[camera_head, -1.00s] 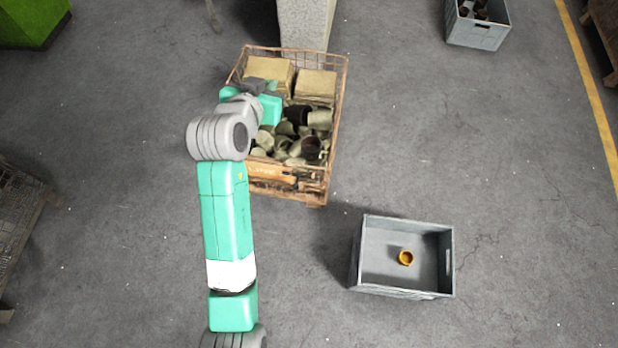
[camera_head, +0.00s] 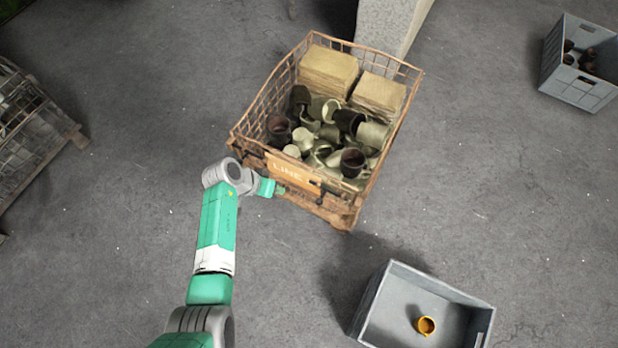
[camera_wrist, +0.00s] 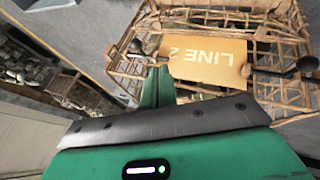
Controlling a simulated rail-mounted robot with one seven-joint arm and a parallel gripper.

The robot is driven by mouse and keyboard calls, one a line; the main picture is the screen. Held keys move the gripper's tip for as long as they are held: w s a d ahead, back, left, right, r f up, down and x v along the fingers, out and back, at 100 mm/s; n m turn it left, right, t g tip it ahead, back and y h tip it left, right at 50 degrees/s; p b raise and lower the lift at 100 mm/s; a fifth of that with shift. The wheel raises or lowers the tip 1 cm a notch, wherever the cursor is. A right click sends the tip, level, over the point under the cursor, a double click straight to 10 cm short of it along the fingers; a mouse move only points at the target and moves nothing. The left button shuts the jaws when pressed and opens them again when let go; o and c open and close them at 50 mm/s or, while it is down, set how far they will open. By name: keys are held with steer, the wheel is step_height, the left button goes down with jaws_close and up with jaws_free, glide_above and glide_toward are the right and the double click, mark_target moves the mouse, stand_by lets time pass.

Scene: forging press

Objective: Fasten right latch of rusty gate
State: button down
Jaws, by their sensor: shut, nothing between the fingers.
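The rusty gate (camera_head: 268,165) is the front side of a rusty wire crate and carries an orange LINE plate (camera_head: 291,174). The plate reads LINE 2 upside down in the wrist view (camera_wrist: 208,60). A dark-handled latch (camera_head: 318,186) shows by the plate's right end. In the wrist view one dark latch knob (camera_wrist: 135,46) is left of the plate and another (camera_wrist: 306,64) is right of it. My gripper (camera_head: 282,190) is in front of the gate, below the plate. Its green fingers (camera_wrist: 159,72) are together and empty, close to the left knob in the wrist view. Contact cannot be told.
The crate (camera_head: 408,100) holds several metal cups and two tan stacks. A grey bin (camera_head: 375,305) with an orange ring (camera_head: 425,325) stands at the lower right. Another grey bin (camera_head: 578,92) is far right. A pallet crate (camera_head: 62,145) is at left. The floor between is open.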

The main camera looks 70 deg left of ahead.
steer(key=w+d+f+b, duration=0.2)
steer(key=w+f+b, duration=0.5)
steer(key=w+f, duration=0.1)
steer(key=shift+w+d+f, duration=0.15)
steer(key=shift+w+f, duration=0.25)
steer(key=shift+f, duration=0.15)
steer(key=shift+w+d, duration=0.1)
steer(key=shift+d, duration=0.05)
